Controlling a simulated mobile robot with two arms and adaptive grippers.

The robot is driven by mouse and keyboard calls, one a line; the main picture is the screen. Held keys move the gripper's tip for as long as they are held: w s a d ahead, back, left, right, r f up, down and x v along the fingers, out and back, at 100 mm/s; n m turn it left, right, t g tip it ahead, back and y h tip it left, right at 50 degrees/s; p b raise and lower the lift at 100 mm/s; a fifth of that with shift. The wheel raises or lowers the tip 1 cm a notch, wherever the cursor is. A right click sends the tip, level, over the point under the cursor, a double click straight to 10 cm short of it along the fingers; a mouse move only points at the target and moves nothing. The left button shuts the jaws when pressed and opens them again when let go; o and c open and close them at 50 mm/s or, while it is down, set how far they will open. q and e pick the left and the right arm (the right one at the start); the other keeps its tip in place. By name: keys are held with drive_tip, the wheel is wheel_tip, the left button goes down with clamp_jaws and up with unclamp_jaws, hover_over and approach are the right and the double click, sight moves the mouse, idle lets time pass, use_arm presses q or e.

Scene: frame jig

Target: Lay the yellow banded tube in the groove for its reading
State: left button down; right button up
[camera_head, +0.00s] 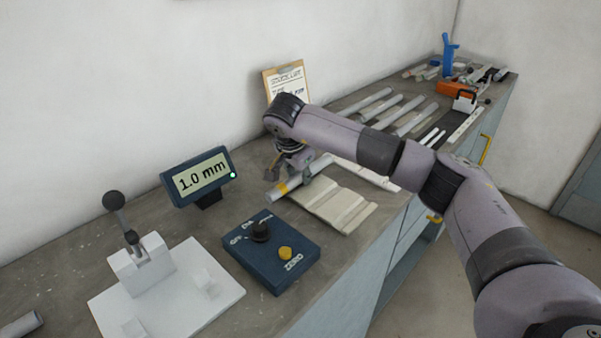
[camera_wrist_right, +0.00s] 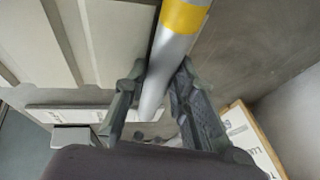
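The yellow banded tube (camera_head: 279,190) is a grey tube with a yellow band near its near end. It lies at the left edge of the pale grooved block (camera_head: 350,216), not in its grooves. My right gripper (camera_head: 290,171) is over the tube, one finger on each side. In the right wrist view the tube (camera_wrist_right: 172,55) runs between the fingers (camera_wrist_right: 160,72), which look spread with a small gap at the left finger. Firm contact is not visible. The display (camera_head: 200,177) reads 1.0 mm. My left gripper is not in view.
A blue control box (camera_head: 271,252) with a black knob and yellow ZERO button stands in front of the block. A white fixture (camera_head: 165,290) with a lever is at left. Several plain tubes (camera_head: 380,108) lie behind my right arm. A clipboard (camera_head: 287,82) leans on the wall.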

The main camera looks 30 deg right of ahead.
drive_tip(key=o, duration=0.4)
drive_tip(key=shift+f, duration=0.25)
drive_tip(key=shift+a+r, duration=0.1)
drive_tip(key=shift+r, duration=0.15)
drive_tip(key=v, duration=1.1)
drive_tip(key=shift+s+a+r, duration=0.1)
drive_tip(key=shift+s+r, duration=0.05)
drive_tip(key=shift+r, duration=0.15)
